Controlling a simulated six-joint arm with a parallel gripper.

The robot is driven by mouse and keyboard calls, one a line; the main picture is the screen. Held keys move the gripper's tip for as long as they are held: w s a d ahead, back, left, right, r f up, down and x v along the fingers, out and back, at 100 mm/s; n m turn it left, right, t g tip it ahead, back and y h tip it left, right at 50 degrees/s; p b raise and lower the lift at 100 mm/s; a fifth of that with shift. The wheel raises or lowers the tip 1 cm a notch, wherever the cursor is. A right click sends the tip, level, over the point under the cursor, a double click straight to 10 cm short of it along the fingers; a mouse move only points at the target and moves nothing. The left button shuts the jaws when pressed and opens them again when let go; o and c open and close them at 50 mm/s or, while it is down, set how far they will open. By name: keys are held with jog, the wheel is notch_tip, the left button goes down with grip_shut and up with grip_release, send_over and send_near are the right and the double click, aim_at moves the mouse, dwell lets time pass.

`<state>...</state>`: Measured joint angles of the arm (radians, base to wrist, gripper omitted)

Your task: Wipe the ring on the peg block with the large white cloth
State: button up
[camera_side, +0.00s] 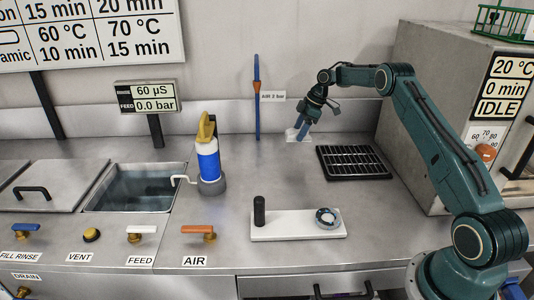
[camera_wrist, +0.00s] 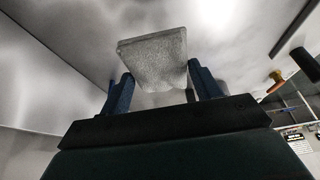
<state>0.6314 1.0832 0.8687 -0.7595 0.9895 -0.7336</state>
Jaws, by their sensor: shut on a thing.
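My gripper (camera_side: 304,128) is at the back of the steel counter, left of the black rack, with its fingers pointing down. It is shut on a white cloth (camera_side: 293,134), which shows as a pale patch at the fingertips, low by the counter; I cannot tell whether it touches. In the wrist view the cloth (camera_wrist: 153,55) is a thick, pale, textured square between the two blue fingers (camera_wrist: 162,88). The white peg block (camera_side: 290,228) lies at the front of the counter, well away from my gripper. A ring (camera_side: 327,217) with a bluish rim sits on its right end; a black upright peg (camera_side: 259,210) stands on its left.
A black slotted rack (camera_side: 353,162) lies right of my gripper, beside a grey cabinet (camera_side: 425,85). A blue bottle with a yellow top (camera_side: 208,157) and a sink (camera_side: 135,187) are at left. A blue air line (camera_side: 257,95) hangs behind. The counter between gripper and block is clear.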

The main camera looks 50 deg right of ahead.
jog(key=shift+s, duration=0.1)
jog(key=shift+c, duration=0.2)
jog(key=shift+s+a+r+n, duration=0.2)
jog(key=shift+s+a+n, duration=0.1)
jog(key=shift+s+a, duration=0.2)
jog(key=s+a+n+g, duration=0.1)
jog(key=s+a+n, duration=0.1)
jog(key=s+a, duration=0.4)
jog(key=s+a+n+g, duration=0.1)
jog(key=s+a+n, duration=0.2)
jog(key=s, duration=0.9)
jog(key=s+a+r+n+g+y, duration=0.1)
jog(key=s+a+n, duration=0.2)
jog(key=s+a, duration=0.5)
jog(key=shift+s+a, duration=0.35)
jog(key=shift+s, duration=0.1)
